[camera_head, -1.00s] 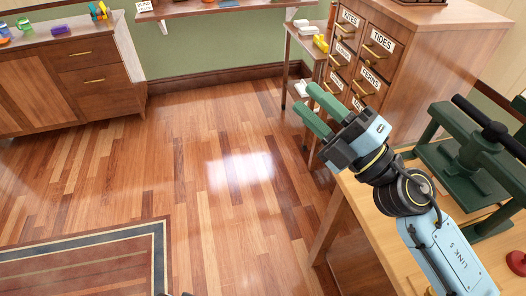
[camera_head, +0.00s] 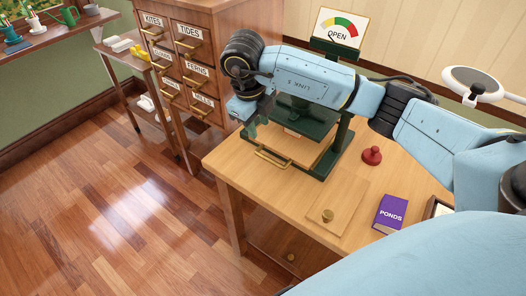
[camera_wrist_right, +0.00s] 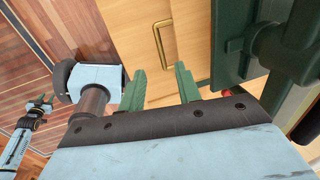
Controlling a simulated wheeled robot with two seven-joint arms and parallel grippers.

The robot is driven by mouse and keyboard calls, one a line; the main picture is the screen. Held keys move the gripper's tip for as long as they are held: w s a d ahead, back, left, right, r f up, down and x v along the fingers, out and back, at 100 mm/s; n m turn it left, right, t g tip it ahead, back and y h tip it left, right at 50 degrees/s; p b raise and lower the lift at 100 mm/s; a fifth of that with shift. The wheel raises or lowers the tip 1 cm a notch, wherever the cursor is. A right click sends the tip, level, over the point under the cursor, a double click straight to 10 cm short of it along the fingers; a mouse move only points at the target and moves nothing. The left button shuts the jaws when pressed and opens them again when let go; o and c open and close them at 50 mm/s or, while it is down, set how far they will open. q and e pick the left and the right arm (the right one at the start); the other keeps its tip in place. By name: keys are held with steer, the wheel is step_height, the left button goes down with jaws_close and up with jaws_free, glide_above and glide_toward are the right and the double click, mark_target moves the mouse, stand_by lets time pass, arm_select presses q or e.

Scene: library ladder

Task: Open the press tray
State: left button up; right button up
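The green press (camera_head: 318,135) stands on the wooden table (camera_head: 222,165). Its wooden tray (camera_head: 301,150) sits low in the frame, with a brass handle (camera_head: 273,158) on the front. My right gripper (camera_head: 254,128) is just above and left of the handle, pointing down, partly hidden by its own wrist. In the right wrist view, its two green fingers (camera_wrist_right: 160,82) are apart with nothing between them; the brass handle (camera_wrist_right: 164,44) lies beyond the fingertips, not touched. My left gripper (camera_wrist_right: 41,101) shows small at that view's left edge, too small to judge.
A gauge marked OPEN (camera_head: 338,32) stands above the press. A red knob (camera_head: 371,155), a wooden panel with a brass knob (camera_head: 327,215) and a purple PONDS book (camera_head: 389,213) lie right of or before it. A labelled drawer cabinet (camera_head: 212,55) stands behind left. The floor at left is clear.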

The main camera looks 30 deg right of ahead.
mark_target(264, 156)
steer(key=b+x, duration=0.1)
steer(key=x, duration=1.1)
steer(key=shift+f, duration=0.35)
steer(key=shift+a, duration=0.1)
jaws_close()
